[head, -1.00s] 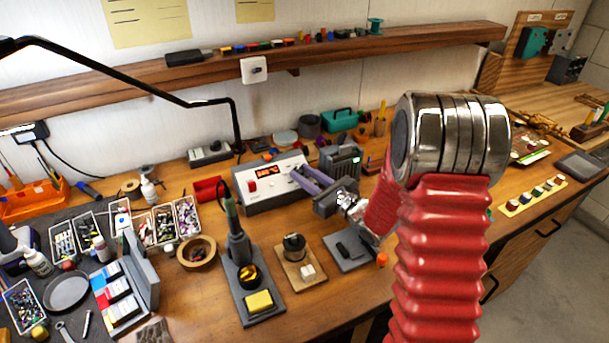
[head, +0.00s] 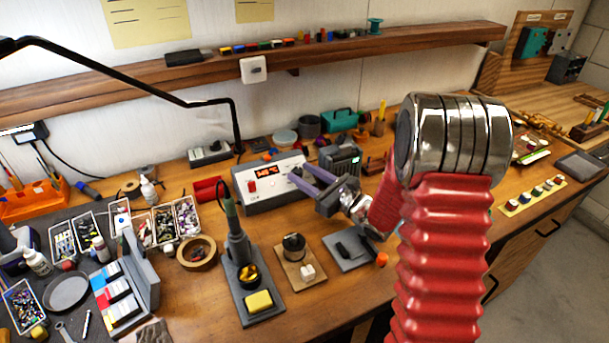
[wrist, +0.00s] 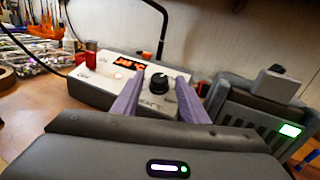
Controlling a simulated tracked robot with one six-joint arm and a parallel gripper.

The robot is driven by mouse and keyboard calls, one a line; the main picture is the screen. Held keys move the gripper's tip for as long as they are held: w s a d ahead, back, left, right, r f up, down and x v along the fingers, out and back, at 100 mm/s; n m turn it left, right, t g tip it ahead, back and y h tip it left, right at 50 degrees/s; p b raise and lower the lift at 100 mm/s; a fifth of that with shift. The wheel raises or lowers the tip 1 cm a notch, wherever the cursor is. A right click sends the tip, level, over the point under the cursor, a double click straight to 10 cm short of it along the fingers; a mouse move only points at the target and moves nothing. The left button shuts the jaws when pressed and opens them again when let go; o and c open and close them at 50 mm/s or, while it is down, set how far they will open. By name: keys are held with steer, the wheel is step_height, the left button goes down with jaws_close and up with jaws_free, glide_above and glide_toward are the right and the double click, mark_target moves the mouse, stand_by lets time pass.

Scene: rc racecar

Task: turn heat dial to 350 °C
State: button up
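The soldering station (head: 262,187) is a light box with a red lit display and a red switch, near the back of the bench. Its black heat dial (wrist: 159,81) has a white mark and shows in the wrist view between the tips of my purple fingers. My gripper (head: 302,175) is open, with the fingers reaching to the front of the station. In the wrist view my gripper (wrist: 160,92) has one finger on each side of the dial. I cannot tell whether either finger touches it. The display (wrist: 130,65) is lit, but its digits are too blurred to read.
A grey vented device (head: 340,158) with a green light stands close to the right of the station. A soldering iron in its stand (head: 247,285) and a small wooden block with a spool (head: 297,270) are in front. A black lamp arm (head: 236,125) rises behind.

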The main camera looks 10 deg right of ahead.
steer(key=shift+o, duration=0.3)
steer(key=v, duration=1.3)
steer(key=shift+s+d, duration=0.2)
steer(key=shift+s, duration=0.15)
steer(key=s+a+r+n+g+y, duration=0.1)
steer(key=s+a+r+n+g, duration=0.3)
steer(key=s+a+n+g, duration=1.05)
steer(key=s+d+r+n+t+h, duration=0.5)
steer(key=s+n+h, duration=0.3)
steer(key=n, duration=0.6)
steer(key=r+h, duration=0.1)
steer(key=h, duration=0.1)
steer(key=shift+s+r+h, duration=0.2)
steer(key=shift+s+h, duration=0.1)
steer(key=shift+s, duration=0.05)
